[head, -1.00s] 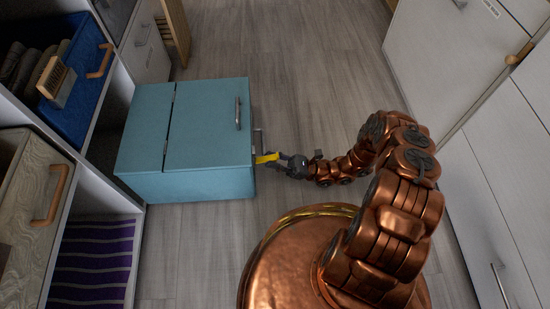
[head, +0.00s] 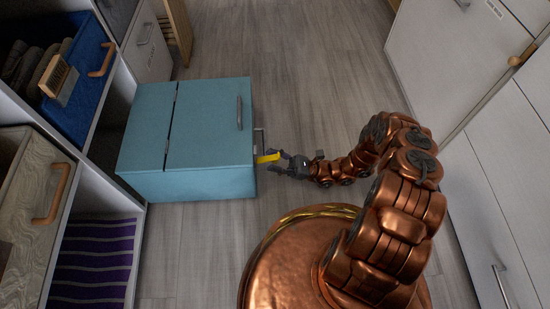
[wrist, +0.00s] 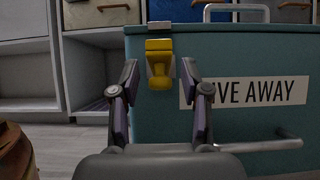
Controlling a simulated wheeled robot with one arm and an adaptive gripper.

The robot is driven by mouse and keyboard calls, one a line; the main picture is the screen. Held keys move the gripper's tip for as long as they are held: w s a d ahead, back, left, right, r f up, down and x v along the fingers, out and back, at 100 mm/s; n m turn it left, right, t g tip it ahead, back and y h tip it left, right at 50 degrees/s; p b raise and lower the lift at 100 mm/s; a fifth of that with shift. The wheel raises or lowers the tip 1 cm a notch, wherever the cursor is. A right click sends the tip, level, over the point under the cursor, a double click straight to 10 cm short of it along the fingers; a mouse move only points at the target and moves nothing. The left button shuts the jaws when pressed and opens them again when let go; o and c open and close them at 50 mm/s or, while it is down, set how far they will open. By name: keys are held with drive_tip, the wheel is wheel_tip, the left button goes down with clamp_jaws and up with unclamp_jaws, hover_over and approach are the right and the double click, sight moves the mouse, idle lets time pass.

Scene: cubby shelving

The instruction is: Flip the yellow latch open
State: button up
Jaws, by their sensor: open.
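The yellow latch (wrist: 160,72) is on the upper front of a teal box (wrist: 150,125), between my open fingers in the wrist view. It hangs down below a small grey bracket at the box's top edge. In the head view the yellow latch (head: 267,157) sticks out from the right side of the teal box (head: 195,185). My gripper (head: 284,163) is just right of the latch there, and it also shows in the wrist view (wrist: 158,80). The fingers are open and hold nothing. I cannot tell whether a fingertip touches the latch.
The box front carries a "GIVE AWAY" label (wrist: 262,93) and a metal handle (wrist: 262,144). Another handle (head: 239,113) is on the lid. Cubby shelving with a blue bin (head: 88,45) stands left. White cabinets (head: 440,50) stand right.

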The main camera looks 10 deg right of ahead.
sight(275, 157)
drive_tip(key=shift+r, duration=0.1)
drive_tip(key=shift+w+d+r, duration=0.1)
drive_tip(key=shift+r, duration=4.6)
drive_tip(key=shift+r, duration=0.15)
